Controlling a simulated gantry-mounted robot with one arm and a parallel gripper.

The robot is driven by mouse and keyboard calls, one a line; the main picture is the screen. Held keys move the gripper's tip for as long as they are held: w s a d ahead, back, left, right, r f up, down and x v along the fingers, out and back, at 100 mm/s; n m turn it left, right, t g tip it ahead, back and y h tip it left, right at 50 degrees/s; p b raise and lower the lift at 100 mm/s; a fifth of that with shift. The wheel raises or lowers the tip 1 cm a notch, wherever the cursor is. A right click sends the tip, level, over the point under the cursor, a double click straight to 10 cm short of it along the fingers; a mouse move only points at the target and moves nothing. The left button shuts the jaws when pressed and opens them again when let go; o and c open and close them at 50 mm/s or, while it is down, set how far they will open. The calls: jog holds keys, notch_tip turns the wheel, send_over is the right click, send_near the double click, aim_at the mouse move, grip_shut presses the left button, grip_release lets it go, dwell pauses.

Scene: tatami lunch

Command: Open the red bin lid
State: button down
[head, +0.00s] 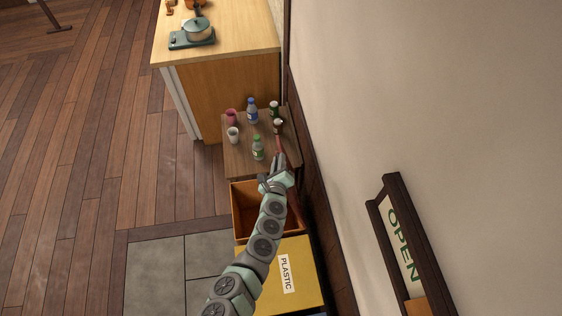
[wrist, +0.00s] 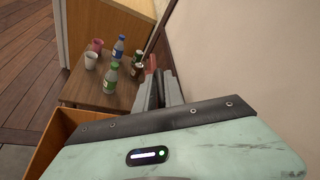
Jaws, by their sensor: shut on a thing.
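The red bin (head: 240,212) stands open below the small table in the head view, and its orange-brown inside shows. Its open box is also at the lower left of the wrist view (wrist: 84,120). The red lid (head: 297,208) is raised at the bin's right side, near the wall, and shows as a narrow, nearly edge-on strip. My gripper (head: 279,160) is at the lid's upper part, shut on it. In the wrist view, a red piece of the lid (wrist: 151,64) shows at my fingertips. My arm and gripper hide most of the lid.
A yellow bin lid labelled PLASTIC (head: 303,262) is beside the red bin, under my arm. The small table (head: 239,160) holds several bottles and cups close to my gripper. The wall (head: 345,100) is close on the right.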

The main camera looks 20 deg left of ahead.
jog(key=shift+f, duration=0.1)
jog(key=c, duration=1.5)
grip_release()
jog(key=shift+w, duration=0.1)
jog(key=shift+s+d+r, duration=0.1)
jog(key=shift+s+r, duration=0.25)
jog(key=shift+s, duration=0.15)
jog(key=v, duration=0.9)
jog(key=shift+s+p, duration=0.3)
jog(key=shift+s, duration=0.05)
jog(key=shift+d, duration=0.1)
